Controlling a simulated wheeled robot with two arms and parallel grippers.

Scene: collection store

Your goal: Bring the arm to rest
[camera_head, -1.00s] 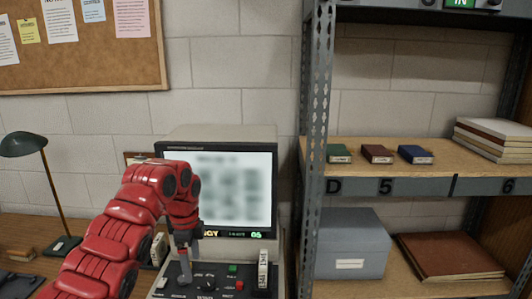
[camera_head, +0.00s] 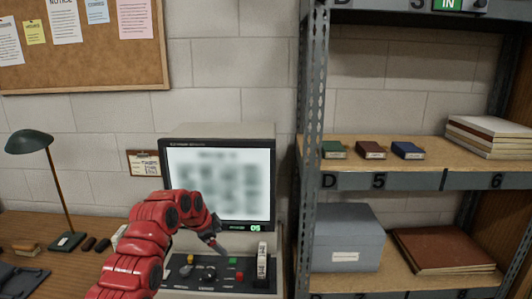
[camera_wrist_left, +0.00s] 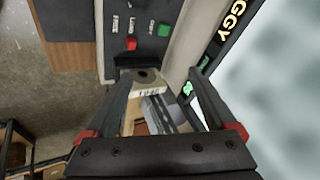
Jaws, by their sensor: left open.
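My red left arm comes in from the lower left of the head view and is raised and bent. Its left gripper (camera_head: 222,247) points down and to the right, just in front of the screen's lower edge and above the control panel (camera_head: 190,282). In the left wrist view the left gripper (camera_wrist_left: 160,78) has its two dark fingers spread apart. A pale block-like part with a round dark mark (camera_wrist_left: 148,77) shows between and beyond the fingers; I cannot see the fingers gripping it. My right gripper is not in view.
The lit monitor (camera_head: 235,175) stands behind the arm. A metal shelf post (camera_head: 310,150) rises to its right, with several small boxes and a grey box (camera_head: 346,236) on the shelves. A desk lamp (camera_head: 30,142) stands at left.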

